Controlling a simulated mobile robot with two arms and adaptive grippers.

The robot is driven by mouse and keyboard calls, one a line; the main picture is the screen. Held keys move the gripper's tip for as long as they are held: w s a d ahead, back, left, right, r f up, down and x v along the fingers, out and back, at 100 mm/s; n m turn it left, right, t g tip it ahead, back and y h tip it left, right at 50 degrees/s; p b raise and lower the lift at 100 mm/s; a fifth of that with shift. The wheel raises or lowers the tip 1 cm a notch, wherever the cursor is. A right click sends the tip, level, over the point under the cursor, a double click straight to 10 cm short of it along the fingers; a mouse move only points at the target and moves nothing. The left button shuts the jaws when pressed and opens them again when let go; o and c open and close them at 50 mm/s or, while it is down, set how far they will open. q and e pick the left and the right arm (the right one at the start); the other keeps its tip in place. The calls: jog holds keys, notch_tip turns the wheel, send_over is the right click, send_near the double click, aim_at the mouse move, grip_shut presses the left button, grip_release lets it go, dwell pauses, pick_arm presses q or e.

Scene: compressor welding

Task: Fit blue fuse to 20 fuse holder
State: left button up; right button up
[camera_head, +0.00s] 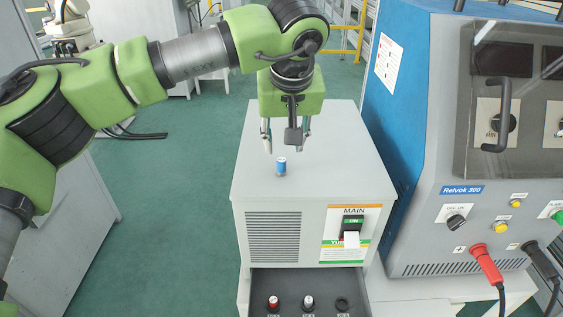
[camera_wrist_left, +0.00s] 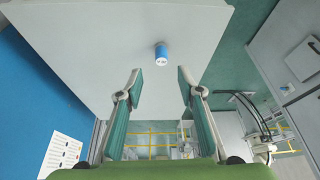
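The blue fuse (camera_head: 281,167) stands upright on top of the grey cabinet (camera_head: 345,160). In the left wrist view the fuse (camera_wrist_left: 161,55) shows ahead of the fingers, roughly centred between them. My left gripper (camera_head: 286,142) is open and empty, pointing down above and behind the fuse, apart from it. It also shows in the left wrist view (camera_wrist_left: 160,82) with its fingers spread. A dark open drawer at the cabinet's front holds a row of fuse holders: a red-topped one (camera_head: 273,302), a pale-topped one (camera_head: 308,302) and a dark ring-shaped one (camera_head: 342,304). Their labels are too small to read.
The blue and grey Relvok 300 machine (camera_head: 440,215) stands close on the right, with a red plug (camera_head: 487,264) and cables at its front. A MAIN switch panel (camera_head: 350,235) is on the cabinet's front. The cabinet top around the fuse is clear.

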aim_at(282, 160)
pick_arm(q)
jog(key=shift+x, duration=0.9)
jog(key=shift+w+a+f+p, duration=0.1)
jog(key=shift+f+p, duration=0.45)
jog(key=shift+p, duration=0.15)
jog(key=p+x, duration=0.1)
jog(key=x, duration=0.2)
jog(key=shift+a+f+p, duration=0.15)
jog(key=shift+f+p, duration=0.15)
jog(key=shift+p, duration=0.05)
jog(key=shift+w+f, duration=0.2)
jog(key=shift+f, duration=0.2)
jog(key=shift+r, duration=0.1)
grip_shut()
